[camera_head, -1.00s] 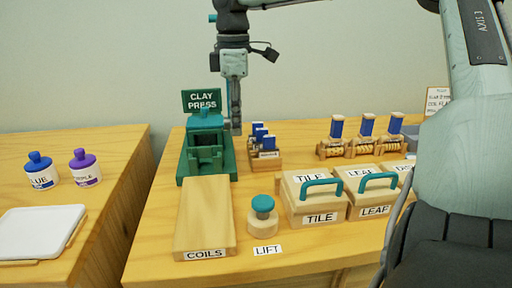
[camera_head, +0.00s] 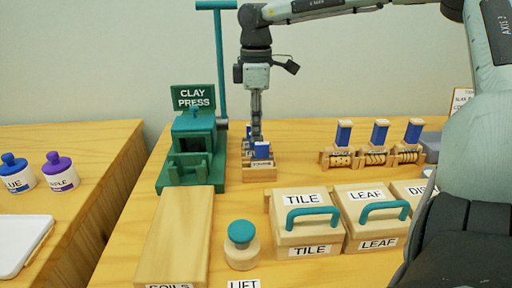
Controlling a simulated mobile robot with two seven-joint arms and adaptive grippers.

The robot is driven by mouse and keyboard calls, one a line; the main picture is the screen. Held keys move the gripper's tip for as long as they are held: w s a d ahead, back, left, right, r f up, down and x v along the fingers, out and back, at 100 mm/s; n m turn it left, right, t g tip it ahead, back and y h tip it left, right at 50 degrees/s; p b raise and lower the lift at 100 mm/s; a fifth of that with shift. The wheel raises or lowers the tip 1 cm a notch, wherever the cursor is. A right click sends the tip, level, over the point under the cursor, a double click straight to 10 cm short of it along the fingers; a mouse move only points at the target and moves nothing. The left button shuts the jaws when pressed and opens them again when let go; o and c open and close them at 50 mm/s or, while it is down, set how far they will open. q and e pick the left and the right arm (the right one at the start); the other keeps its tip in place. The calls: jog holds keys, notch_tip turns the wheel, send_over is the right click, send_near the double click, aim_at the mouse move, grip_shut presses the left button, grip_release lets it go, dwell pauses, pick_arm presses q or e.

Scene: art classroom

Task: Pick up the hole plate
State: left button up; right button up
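A small wooden rack (camera_head: 259,174) stands right of the green clay press (camera_head: 193,150). It holds several upright plates with blue tops; the front blue top (camera_head: 262,150) shows best. The labels are too small to read, so I cannot tell which one is the hole plate. My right gripper (camera_head: 256,136) points down over the rack, its fingertips at the blue tops, hiding part of them. Its fingers are seen edge-on, so I cannot tell whether they are apart or closed on a plate. My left gripper is not in view.
The press's tall teal lever (camera_head: 219,70) stands close left of my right gripper.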

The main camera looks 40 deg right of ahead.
notch_tip(320, 180, down, 2)
jog(key=shift+f, duration=0.2)
grip_shut()
jog(key=shift+r, duration=0.15)
